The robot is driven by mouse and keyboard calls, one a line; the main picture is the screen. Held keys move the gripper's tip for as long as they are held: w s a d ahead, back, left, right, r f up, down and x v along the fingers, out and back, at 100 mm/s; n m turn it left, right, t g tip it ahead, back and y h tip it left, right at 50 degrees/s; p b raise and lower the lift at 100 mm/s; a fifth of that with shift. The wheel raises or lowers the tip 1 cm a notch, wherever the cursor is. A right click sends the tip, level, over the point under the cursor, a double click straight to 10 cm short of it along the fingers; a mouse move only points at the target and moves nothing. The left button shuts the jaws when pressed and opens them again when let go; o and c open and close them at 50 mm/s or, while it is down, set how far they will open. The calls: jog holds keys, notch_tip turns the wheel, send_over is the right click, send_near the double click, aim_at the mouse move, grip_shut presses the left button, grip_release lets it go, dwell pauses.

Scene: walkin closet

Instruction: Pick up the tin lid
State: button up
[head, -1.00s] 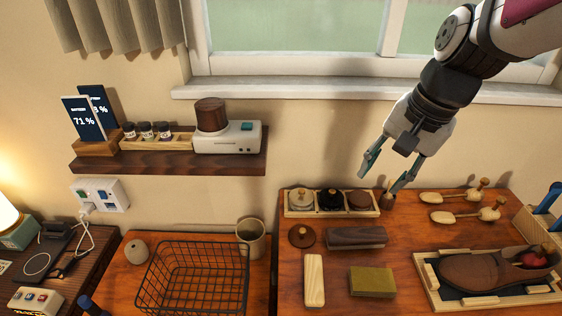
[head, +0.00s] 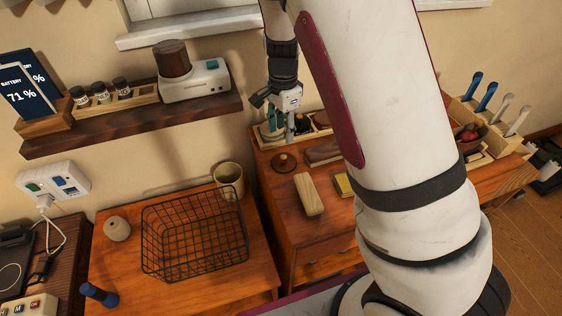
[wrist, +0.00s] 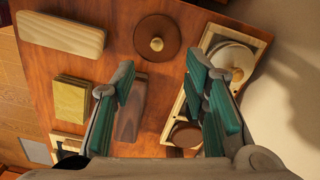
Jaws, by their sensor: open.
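The tin lid, a round brown disc with a small brass knob, lies flat on the wooden dresser top in the head view (head: 284,163). In the wrist view the lid (wrist: 146,28) is at the top centre, just beyond my fingertips. My gripper (wrist: 161,68) is open and empty, its teal-padded fingers spread apart over the dresser. In the head view my gripper (head: 286,130) is at the tin rack, behind the lid. The wooden rack (wrist: 258,36) holds a pale knobbed tin (wrist: 232,56) and a brown one (wrist: 184,135); my finger hides part of it.
A dark brown block (wrist: 130,112), a pale wooden block (wrist: 60,33) and a yellow block (wrist: 70,98) lie near the lid. The wall is close behind the rack.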

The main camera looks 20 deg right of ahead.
send_over(283, 156)
notch_tip(283, 156, down, 4)
jog(key=shift+f, duration=0.25)
jog(key=shift+s+d+f+p, duration=0.1)
jog(key=shift+f+p, duration=0.35)
jog(key=shift+f, duration=2.2)
jog(key=shift+c, duration=0.2)
jog(key=c, duration=0.9)
